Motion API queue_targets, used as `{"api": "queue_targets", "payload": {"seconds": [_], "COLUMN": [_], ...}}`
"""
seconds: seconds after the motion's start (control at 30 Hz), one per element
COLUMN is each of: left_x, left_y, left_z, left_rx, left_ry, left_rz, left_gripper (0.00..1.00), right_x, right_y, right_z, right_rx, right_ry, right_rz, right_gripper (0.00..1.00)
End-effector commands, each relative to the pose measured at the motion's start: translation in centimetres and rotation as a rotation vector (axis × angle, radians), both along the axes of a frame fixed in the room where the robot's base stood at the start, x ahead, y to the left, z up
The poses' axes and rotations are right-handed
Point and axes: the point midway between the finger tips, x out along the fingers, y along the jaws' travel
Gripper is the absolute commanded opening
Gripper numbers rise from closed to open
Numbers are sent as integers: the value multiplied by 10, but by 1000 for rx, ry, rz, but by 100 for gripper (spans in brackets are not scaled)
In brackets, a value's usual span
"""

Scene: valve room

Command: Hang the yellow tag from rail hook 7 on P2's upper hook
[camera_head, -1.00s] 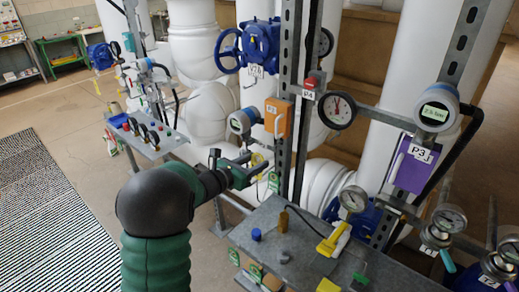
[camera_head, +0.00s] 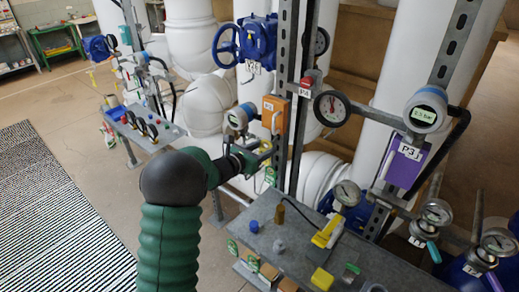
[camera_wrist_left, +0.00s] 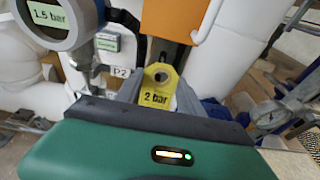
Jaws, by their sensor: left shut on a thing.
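My left gripper (camera_head: 264,156) is at the post beside the P2 gauge (camera_head: 240,118), below an orange panel (camera_head: 275,112). In the left wrist view its grey fingers (camera_wrist_left: 158,95) are shut on a yellow tag (camera_wrist_left: 155,88) reading "2 bar", upright, with a hole near its top. The P2 label (camera_wrist_left: 121,72) is just left of the tag, and the orange panel (camera_wrist_left: 178,18) is above it. I cannot make out P2's upper hook or whether the tag touches it. The tag is not clear in the head view. My right gripper is not in view.
A grey bench (camera_head: 300,258) at lower right holds a yellow block (camera_head: 321,279), a blue cap (camera_head: 253,226) and other small items. The blue valve wheel (camera_head: 228,45) is above left. The P3 gauge (camera_head: 426,110) and purple panel (camera_head: 404,165) are to the right.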

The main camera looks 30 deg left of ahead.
Motion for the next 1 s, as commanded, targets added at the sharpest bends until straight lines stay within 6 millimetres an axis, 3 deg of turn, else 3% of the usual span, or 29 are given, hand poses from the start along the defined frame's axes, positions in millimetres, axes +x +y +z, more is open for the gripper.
{"api": "queue_targets", "payload": {"seconds": [0.27,0.33,0.53,1.0], "left_x": [15,19,26,28], "left_y": [-1,-2,-2,-3], "left_z": [2,-8,-10,-8], "left_rx": [-1,1,0,-1], "left_ry": [1,-1,-1,1], "left_rz": [1,0,0,0], "left_gripper": [1,1,1,1], "right_x": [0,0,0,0], "right_y": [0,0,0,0], "right_z": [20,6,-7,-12], "right_rx": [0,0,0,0], "right_ry": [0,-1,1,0], "right_rz": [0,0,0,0], "right_gripper": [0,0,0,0]}}
